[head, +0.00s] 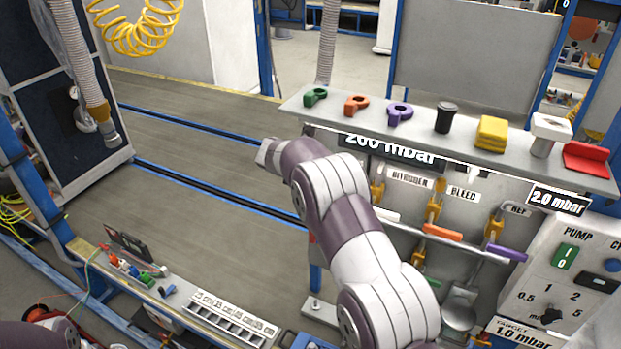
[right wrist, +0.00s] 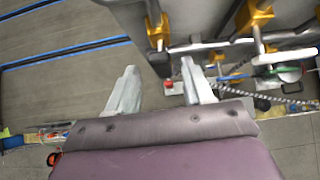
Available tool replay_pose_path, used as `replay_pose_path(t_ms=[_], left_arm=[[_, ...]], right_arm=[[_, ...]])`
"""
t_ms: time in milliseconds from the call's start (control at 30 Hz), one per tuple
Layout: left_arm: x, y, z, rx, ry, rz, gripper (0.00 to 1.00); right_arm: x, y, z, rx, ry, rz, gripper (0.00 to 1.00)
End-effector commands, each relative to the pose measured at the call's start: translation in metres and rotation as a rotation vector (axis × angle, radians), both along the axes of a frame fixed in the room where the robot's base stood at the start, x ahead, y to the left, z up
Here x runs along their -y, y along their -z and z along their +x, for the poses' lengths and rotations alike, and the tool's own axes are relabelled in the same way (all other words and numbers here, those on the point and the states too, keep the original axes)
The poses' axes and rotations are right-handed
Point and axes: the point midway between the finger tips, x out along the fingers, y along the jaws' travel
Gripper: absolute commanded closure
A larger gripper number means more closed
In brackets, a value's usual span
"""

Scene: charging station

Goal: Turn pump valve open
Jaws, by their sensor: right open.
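The labels read NITROGEN, BLEED and REF. I cannot read a pump label on any valve; my right arm hides part of the panel. My right gripper (head: 266,154) is left of the panel in the head view. In the right wrist view its fingers (right wrist: 160,85) are apart and empty, with a yellow valve body (right wrist: 157,32) beyond them. My left gripper is not in view.
A shelf (head: 454,147) above the panel holds coloured caps and blocks. A control box (head: 565,285) with a green PUMP switch (head: 565,257) stands at the right. A low bench (head: 185,305) with small parts is at the front left.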

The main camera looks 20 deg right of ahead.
Motion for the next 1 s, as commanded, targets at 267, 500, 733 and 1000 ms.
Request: replay_pose_path(t_ms=[267,500,733,1000], left_arm=[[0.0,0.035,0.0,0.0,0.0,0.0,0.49],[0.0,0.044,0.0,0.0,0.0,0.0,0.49],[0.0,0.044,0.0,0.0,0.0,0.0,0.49],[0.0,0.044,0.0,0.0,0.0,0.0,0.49]], right_arm=[[-0.035,-0.04,-0.028,0.002,-0.002,-0.001,0.49],[-0.054,-0.066,-0.043,-0.001,-0.001,-0.001,0.49],[-0.056,-0.071,-0.046,-0.003,-0.001,-0.002,0.49],[-0.056,-0.071,-0.046,-0.002,-0.001,-0.001,0.49]])
